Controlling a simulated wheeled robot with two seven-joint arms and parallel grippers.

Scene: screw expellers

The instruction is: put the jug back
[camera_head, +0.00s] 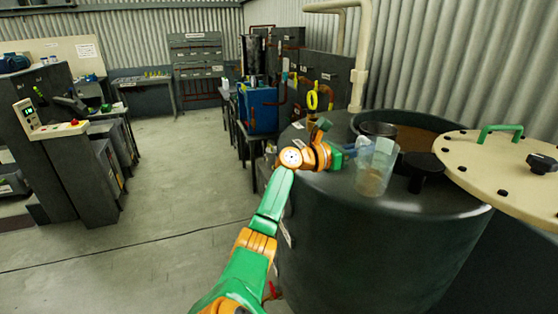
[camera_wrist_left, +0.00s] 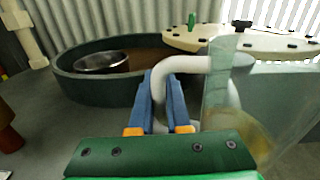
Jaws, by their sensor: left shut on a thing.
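The jug (camera_head: 376,168) is clear, with a little brownish content at the bottom, and looks upright over the top of the big dark tank (camera_head: 385,235). In the left wrist view the jug (camera_wrist_left: 232,110) is at the right, with its white handle (camera_wrist_left: 185,64) reaching left. My left gripper (camera_head: 352,152) is at the jug's left side. In the wrist view its blue fingers (camera_wrist_left: 163,98) are shut on the handle. I cannot tell whether the jug's base touches the tank top. My right gripper is not in view.
A cream lid (camera_head: 490,168) with a green handle lies partly over the tank's open mouth at right. A dark bowl (camera_wrist_left: 103,63) is at the mouth. A black knobbed piece (camera_head: 424,166) stands right of the jug. A blue machine (camera_head: 258,108) stands behind; the floor (camera_head: 175,190) at left is clear.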

